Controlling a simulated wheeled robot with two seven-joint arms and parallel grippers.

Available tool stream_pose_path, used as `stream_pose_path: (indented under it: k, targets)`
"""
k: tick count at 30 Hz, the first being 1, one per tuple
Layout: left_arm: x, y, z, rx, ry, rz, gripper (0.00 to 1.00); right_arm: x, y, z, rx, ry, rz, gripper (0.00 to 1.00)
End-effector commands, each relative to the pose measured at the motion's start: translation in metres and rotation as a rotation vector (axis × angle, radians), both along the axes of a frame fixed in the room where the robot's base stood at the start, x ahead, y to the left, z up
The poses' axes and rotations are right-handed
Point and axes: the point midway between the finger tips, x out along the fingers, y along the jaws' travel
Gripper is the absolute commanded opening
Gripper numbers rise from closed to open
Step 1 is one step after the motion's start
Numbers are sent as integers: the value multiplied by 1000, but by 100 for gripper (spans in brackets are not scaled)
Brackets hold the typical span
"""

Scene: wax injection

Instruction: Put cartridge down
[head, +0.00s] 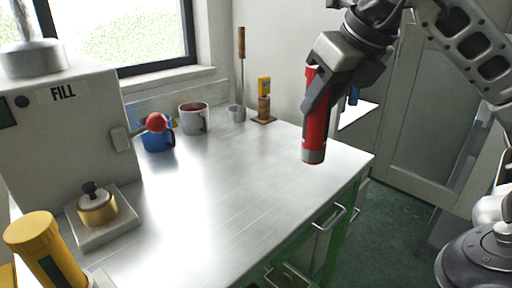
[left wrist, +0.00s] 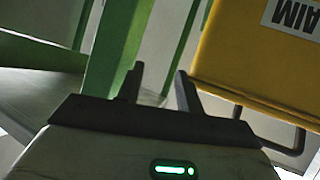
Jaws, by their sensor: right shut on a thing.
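A red cartridge (head: 315,130) with a grey lower end is in the right part of the head view. My right gripper (head: 322,92) is shut on its upper part and holds it nearly upright, near the right end of the metal table (head: 215,205). Its lower end appears above the table top; the exact gap is hard to tell. My left gripper (left wrist: 158,82) shows only in the left wrist view, its two dark fingers apart with nothing between them.
The middle table is clear. A yellow box (left wrist: 255,65) is beside my left gripper.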

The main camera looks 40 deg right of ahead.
Motion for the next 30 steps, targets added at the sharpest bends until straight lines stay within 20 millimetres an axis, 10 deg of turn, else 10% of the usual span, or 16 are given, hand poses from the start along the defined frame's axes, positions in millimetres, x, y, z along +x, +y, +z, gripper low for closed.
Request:
stream_pose_path:
  k: [13, 30]
  targets:
    - [-5, 2, 4, -3, 53, 8, 36, 95, 23, -61, 3, 4, 4, 11]
    - [-1, 2, 4, -2, 39, 11, 36, 120, 28, -121, -1, 0, 2, 11]
